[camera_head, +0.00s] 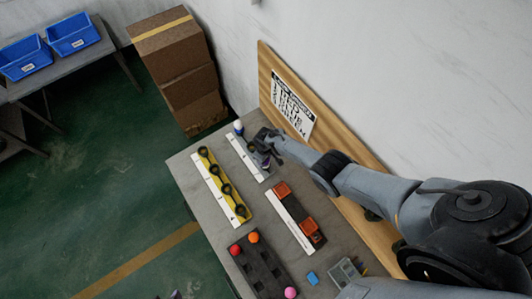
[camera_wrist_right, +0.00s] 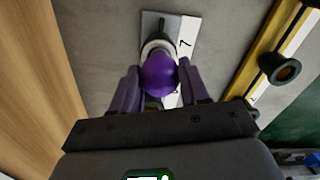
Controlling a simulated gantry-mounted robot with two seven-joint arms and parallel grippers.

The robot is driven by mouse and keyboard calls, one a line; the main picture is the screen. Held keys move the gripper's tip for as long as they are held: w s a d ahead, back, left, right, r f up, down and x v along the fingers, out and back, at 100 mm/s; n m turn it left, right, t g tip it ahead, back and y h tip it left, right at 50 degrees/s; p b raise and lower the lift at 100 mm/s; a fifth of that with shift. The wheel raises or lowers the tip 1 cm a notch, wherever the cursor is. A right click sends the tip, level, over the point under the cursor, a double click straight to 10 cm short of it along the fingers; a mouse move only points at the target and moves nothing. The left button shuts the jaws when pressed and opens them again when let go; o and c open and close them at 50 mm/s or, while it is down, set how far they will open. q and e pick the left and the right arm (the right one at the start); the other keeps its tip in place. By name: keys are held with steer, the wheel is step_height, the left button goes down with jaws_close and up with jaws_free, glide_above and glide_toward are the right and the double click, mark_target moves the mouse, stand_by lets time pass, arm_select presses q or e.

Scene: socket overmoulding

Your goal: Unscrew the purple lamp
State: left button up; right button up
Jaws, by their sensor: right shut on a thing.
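The purple lamp (camera_wrist_right: 160,75) is a round bulb in the middle of the right wrist view. It sits in a pale socket on a white strip (camera_wrist_right: 187,32) marked with a 7. My right gripper (camera_wrist_right: 160,84) has its purple fingers on both sides of the lamp and is shut on it. My left gripper shows only as small purplish tips (camera_head: 175,295) at the bottom edge, mostly cut off.
A white-and-blue lamp (camera_head: 238,126) stands at the strip's far end. A yellow strip (camera_head: 236,204) with several black rings lies beside it. A wooden board (camera_head: 265,75) stands behind.

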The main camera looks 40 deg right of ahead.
steer(key=n, duration=0.4)
steer(key=n+b, duration=0.1)
steer(key=n, duration=0.2)
steer(key=shift+d+n, duration=0.1)
steer(key=shift+n, duration=0.3)
steer(key=shift+r+n, duration=0.1)
steer(key=shift+n, duration=0.3)
